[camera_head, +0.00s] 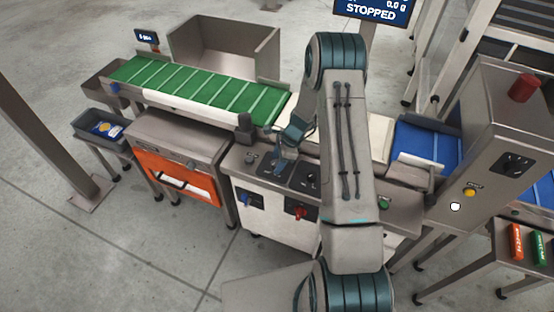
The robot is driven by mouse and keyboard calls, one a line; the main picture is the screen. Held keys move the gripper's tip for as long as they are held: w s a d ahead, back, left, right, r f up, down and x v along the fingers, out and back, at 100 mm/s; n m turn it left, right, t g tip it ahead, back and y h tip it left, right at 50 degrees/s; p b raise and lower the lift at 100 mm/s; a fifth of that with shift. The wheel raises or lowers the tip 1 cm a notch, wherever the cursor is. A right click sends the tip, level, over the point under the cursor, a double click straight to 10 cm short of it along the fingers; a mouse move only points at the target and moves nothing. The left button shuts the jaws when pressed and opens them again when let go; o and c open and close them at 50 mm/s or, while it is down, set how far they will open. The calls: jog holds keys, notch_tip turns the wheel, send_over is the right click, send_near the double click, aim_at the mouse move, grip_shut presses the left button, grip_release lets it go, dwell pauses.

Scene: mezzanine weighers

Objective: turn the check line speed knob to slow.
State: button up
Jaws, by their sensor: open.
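My gripper (281,163) is over the sloped grey control panel (262,178) in the middle, pointing down, with its jaws open. Its fingertips are at a black-plated control, which they largely hide; I cannot tell whether they touch it. A second black-plated knob (310,178) is just right of the gripper, close to my arm. Another black knob (513,164) is on the tall grey cabinet at the right. The labels are too small to read, so I cannot tell which knob is the check line speed knob or its setting.
A green-belt conveyor (200,85) runs behind left. A display (372,10) reads STOPPED. An orange-fronted bin (174,176) stands left. The floor in front is clear.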

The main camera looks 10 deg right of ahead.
jog(key=c, duration=1)
jog(key=shift+o, duration=0.2)
jog(key=shift+w+n, duration=0.1)
jog(key=shift+n, duration=0.2)
jog(key=shift+w+f+n+g+b, duration=0.15)
jog(key=shift+n+g+b, duration=0.25)
jog(key=shift+n+b, duration=0.55)
jog(key=n+g+b, duration=0.1)
jog(key=n+b, duration=0.1)
jog(key=n, duration=0.1)
jog(key=shift+n, duration=0.25)
jog(key=n+g+b, duration=0.1)
jog(key=n, duration=0.2)
jog(key=n+g+h+b, duration=0.1)
jog(key=n, duration=0.1)
jog(key=shift+w+a+r+n+h+b, duration=0.2)
jog(key=shift+n+h+b, duration=0.1)
jog(key=shift+n, duration=0.1)
